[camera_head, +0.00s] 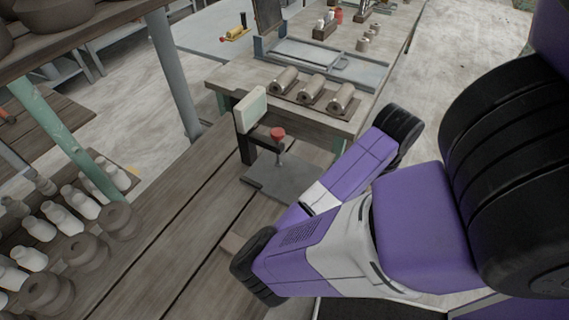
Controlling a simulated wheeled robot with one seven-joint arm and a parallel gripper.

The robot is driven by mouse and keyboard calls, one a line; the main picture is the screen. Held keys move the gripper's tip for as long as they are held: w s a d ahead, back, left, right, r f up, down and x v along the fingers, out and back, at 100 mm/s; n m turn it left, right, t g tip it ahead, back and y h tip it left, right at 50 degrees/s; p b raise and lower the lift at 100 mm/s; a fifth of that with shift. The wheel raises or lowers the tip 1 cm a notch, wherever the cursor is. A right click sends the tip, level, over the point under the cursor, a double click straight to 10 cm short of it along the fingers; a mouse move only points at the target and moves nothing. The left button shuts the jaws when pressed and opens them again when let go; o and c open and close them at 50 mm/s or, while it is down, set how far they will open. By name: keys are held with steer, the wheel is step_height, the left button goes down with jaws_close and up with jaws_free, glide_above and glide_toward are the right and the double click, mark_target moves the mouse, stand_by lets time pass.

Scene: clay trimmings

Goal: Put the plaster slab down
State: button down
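My purple arm crosses the right and middle of the view. My gripper does not show, so I cannot tell whether it touches the slab.
A grey plate (262,184) with a post and red knob (278,133) stands below the slab. Several clay rolls (312,88) lie on the table, with a grey tray (345,64) behind. White bottles (80,202) and brown rings (86,252) crowd the lower left; the planks (165,225) beside them are clear.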

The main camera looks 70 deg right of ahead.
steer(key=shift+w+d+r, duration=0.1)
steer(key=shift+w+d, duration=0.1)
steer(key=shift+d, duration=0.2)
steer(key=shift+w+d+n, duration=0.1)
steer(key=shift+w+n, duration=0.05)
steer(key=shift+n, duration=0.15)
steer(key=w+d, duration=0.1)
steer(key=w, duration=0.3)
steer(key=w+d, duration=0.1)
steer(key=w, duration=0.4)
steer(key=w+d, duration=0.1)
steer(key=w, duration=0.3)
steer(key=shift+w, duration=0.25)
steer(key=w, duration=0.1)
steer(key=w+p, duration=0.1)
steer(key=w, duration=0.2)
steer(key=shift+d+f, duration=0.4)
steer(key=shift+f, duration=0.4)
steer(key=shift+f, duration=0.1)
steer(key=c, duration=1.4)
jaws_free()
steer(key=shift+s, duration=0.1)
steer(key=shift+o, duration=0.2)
